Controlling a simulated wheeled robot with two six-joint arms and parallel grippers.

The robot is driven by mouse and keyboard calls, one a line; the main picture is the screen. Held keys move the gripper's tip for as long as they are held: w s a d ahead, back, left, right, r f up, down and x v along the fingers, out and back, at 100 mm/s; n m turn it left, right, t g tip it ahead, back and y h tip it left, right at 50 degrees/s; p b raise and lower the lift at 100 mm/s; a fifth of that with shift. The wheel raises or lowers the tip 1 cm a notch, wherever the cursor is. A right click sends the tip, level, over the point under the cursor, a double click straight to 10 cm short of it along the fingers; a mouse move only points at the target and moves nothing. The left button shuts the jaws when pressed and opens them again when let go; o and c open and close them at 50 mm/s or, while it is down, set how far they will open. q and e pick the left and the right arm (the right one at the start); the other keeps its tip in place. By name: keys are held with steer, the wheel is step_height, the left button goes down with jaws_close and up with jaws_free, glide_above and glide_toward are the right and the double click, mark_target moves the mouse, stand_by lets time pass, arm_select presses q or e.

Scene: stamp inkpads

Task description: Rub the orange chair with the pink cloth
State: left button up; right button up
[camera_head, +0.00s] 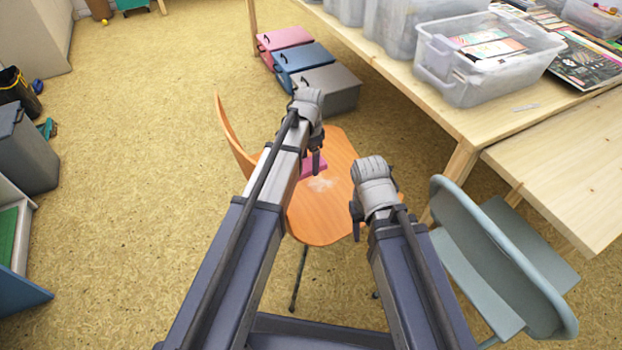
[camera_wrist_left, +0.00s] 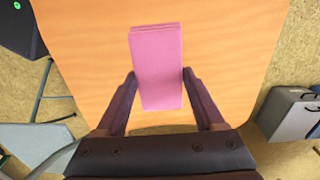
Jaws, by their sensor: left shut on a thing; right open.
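The orange chair (camera_head: 315,222) stands on the floor ahead, its curved backrest to the left. A whitish smudge (camera_head: 321,184) marks its seat. The pink cloth (camera_head: 315,164) is a folded rectangle at the seat, partly hidden by my left arm. My left gripper (camera_head: 316,163) is over the seat, shut on the cloth. In the left wrist view the cloth (camera_wrist_left: 157,65) sits between the two fingers, with the orange seat (camera_wrist_left: 235,50) behind it. I cannot tell whether the cloth touches the seat. My right gripper (camera_head: 356,218) is open and empty by the seat's right edge.
A wooden table (camera_head: 425,95) with a clear plastic bin (camera_head: 450,78) stands at the right. A grey-blue chair (camera_head: 490,245) is close to my right arm. Pink, blue and grey boxes (camera_head: 325,85) sit behind the orange chair.

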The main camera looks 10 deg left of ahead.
arm_select(q)
steer(key=shift+w+d+f+b, duration=0.15)
steer(key=shift+f+b, duration=0.15)
steer(key=shift+f, duration=0.25)
steer(key=shift+w+f+b, duration=0.1)
steer(key=shift+f+b, duration=0.15)
steer(key=shift+f, duration=0.25)
arm_select(e)
steer(key=shift+f, duration=1.05)
